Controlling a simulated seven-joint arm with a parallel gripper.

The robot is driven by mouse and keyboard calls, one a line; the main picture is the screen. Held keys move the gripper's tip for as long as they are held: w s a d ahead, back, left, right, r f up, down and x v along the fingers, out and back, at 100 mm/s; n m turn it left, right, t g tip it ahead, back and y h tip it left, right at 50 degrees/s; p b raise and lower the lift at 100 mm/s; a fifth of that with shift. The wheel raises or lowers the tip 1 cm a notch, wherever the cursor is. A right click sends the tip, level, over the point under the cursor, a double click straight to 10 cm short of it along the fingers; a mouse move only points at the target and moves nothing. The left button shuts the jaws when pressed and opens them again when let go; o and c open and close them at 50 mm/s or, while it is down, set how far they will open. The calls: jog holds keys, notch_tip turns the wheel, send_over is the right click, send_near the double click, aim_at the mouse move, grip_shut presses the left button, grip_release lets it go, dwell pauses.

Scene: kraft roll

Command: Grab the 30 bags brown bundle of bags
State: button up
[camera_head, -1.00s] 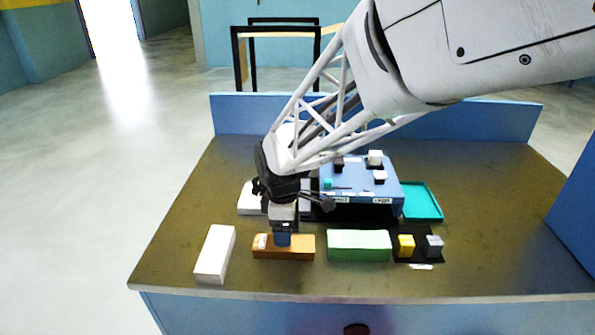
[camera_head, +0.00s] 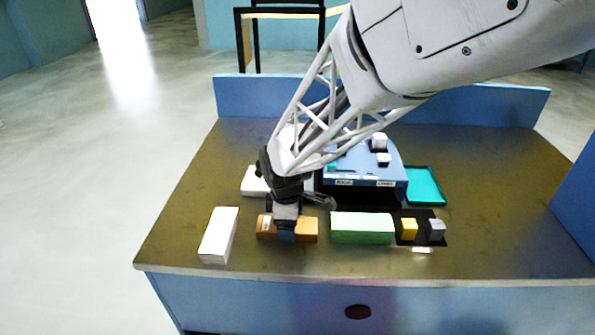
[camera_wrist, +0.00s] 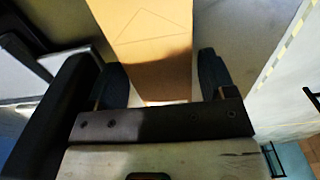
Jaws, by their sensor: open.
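The brown bundle (camera_head: 305,229) is a long block with a small white label at its left end, lying on the table between a white block and a green block. My gripper (camera_head: 286,233) is over its middle, pointing down, with one dark finger in front of the bundle's near side. In the wrist view the brown bundle (camera_wrist: 152,40) runs between the two dark fingers of my gripper (camera_wrist: 163,78), which stand apart on either side of it. Whether either finger touches it, I cannot tell. My gripper hides the bundle's middle in the head view.
A white block (camera_head: 219,236) lies to the left and a green block (camera_head: 362,228) close on the right. Yellow (camera_head: 409,229) and grey (camera_head: 436,230) cubes sit on a black base. Behind are a blue box (camera_head: 365,175) and a teal tray (camera_head: 425,186). The table's front right is clear.

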jog(key=c, duration=0.7)
jog(key=shift+r, duration=0.15)
jog(key=shift+r, duration=0.55)
jog(key=shift+s+d+r, duration=0.1)
jog(key=shift+s+r, duration=0.05)
jog(key=shift+r, duration=0.45)
jog(key=shift+s+d+r, duration=0.1)
jog(key=shift+s+r, duration=0.05)
jog(key=shift+r, duration=0.4)
jog(key=s+d, duration=0.2)
jog(key=s, duration=0.2)
jog(key=s+d+r, duration=0.1)
jog(key=s+d, duration=0.1)
jog(key=s, duration=0.3)
jog(key=s+d, duration=0.2)
jog(key=s, duration=0.3)
jog(key=shift+d+r, duration=0.1)
jog(key=shift+r, duration=0.1)
jog(key=shift+w, duration=0.1)
